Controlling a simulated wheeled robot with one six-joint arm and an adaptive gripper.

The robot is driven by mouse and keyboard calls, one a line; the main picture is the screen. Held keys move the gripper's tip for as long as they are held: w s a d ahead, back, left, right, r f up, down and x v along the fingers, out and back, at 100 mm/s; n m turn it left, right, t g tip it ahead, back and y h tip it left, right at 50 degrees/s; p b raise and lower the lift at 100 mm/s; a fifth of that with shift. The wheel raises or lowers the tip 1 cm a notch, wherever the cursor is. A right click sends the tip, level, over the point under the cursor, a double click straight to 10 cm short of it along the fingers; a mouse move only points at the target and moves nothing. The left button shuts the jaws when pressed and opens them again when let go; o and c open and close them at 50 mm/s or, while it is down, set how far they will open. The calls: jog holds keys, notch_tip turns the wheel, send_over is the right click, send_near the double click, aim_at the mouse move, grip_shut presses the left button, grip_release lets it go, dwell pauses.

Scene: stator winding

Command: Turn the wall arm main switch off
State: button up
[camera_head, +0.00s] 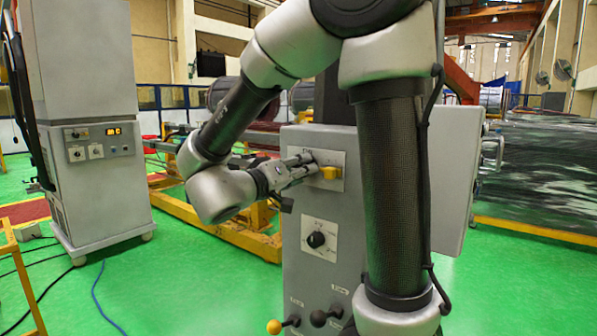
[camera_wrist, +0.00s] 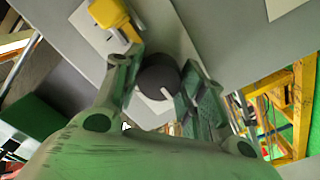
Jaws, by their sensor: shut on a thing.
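The main switch is a round black knob (camera_wrist: 158,78) with a white mark, on a pale plate (camera_head: 336,158) at the top of the grey cabinet. My gripper (camera_head: 312,165) reaches the plate from the left. In the wrist view, the fingers of my gripper (camera_wrist: 158,70) lie on either side of the knob and are shut on it. A yellow part (camera_head: 329,172) is on the same plate beside the fingertips; it also shows in the wrist view (camera_wrist: 110,13), close to the left finger. In the head view the fingers mostly hide the knob.
Below on the grey cabinet (camera_head: 300,275) are another black knob (camera_head: 316,240) and levers, one with a yellow ball (camera_head: 274,327). A grey control unit (camera_head: 90,180) stands at the left. A yellow frame (camera_head: 225,230) lies behind. Cables cross the green floor.

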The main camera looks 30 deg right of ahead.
jog(key=o, duration=1)
jog(key=shift+a, duration=0.1)
jog(key=v, duration=1.2)
